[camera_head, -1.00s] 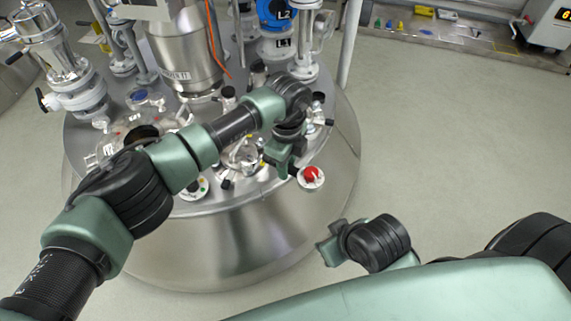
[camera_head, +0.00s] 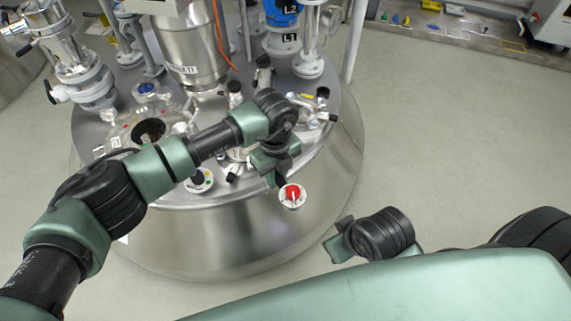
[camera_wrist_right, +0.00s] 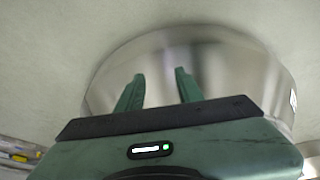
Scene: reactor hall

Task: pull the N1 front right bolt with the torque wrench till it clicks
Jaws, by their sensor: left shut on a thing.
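My left gripper (camera_head: 279,178) is above the front edge of the steel reactor lid (camera_head: 215,198), its fingers largely hidden by its own wrist. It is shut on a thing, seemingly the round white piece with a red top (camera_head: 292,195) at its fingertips. I cannot tell whether that piece is part of the torque wrench; no wrench shaft shows clearly. The N1 front right bolt cannot be made out. My right gripper (camera_head: 337,243) is off the reactor's front right side. The right wrist view shows its two fingers (camera_wrist_right: 161,76) apart and empty, with the reactor wall beyond.
The floor (camera_head: 450,130) to the right is clear.

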